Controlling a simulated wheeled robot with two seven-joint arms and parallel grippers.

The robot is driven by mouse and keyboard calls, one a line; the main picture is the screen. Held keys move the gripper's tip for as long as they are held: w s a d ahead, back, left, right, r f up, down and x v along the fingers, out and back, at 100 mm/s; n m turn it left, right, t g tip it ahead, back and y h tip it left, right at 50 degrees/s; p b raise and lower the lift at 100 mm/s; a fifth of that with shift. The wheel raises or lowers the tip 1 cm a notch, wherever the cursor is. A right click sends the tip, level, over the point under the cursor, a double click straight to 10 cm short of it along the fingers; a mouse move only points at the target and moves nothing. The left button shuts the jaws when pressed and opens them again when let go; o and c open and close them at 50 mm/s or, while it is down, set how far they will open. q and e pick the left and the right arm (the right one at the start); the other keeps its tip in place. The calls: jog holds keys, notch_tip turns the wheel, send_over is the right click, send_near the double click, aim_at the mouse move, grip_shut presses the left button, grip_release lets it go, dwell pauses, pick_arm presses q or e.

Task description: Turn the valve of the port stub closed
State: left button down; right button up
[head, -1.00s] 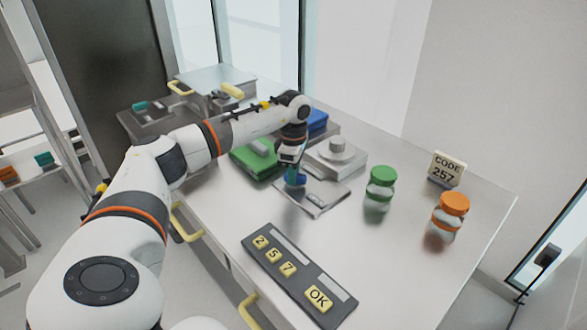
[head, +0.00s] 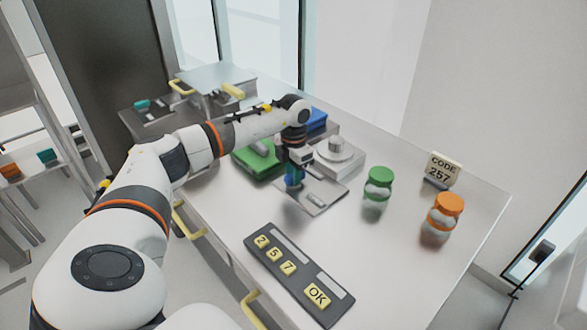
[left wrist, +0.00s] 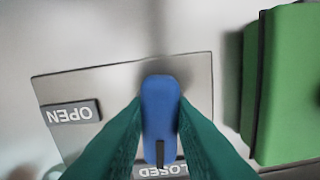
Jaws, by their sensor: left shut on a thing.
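The valve's blue handle (left wrist: 160,105) stands over a grey metal plate (left wrist: 80,85) in the left wrist view. A raised OPEN label (left wrist: 72,114) lies to its left and a CLOSED label (left wrist: 160,170) at the bottom, partly hidden by my fingers. The black mark on the handle points down towards CLOSED. The teal fingers of my left gripper (left wrist: 160,140) are shut on the handle from both sides. In the head view, my left gripper (head: 294,170) points down at the blue handle (head: 291,181) above the plate (head: 322,199). The right gripper is not in view.
A green case (head: 257,158) lies left of the plate and a grey block with a round knob (head: 337,155) behind it. A green-lidded jar (head: 378,182), an orange-lidded jar (head: 446,210) and a code sign (head: 442,168) stand right. A keypad (head: 296,275) lies in front.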

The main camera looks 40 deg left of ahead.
pick_arm(q)
jog(key=shift+r+n, duration=0.15)
jog(key=shift+n, duration=0.45)
jog(key=shift+w+a, duration=0.1)
jog(key=c, duration=1.2)
grip_release()
jog(key=shift+c, duration=0.2)
notch_tip(320, 180, up, 12)
jog(key=b, duration=0.1)
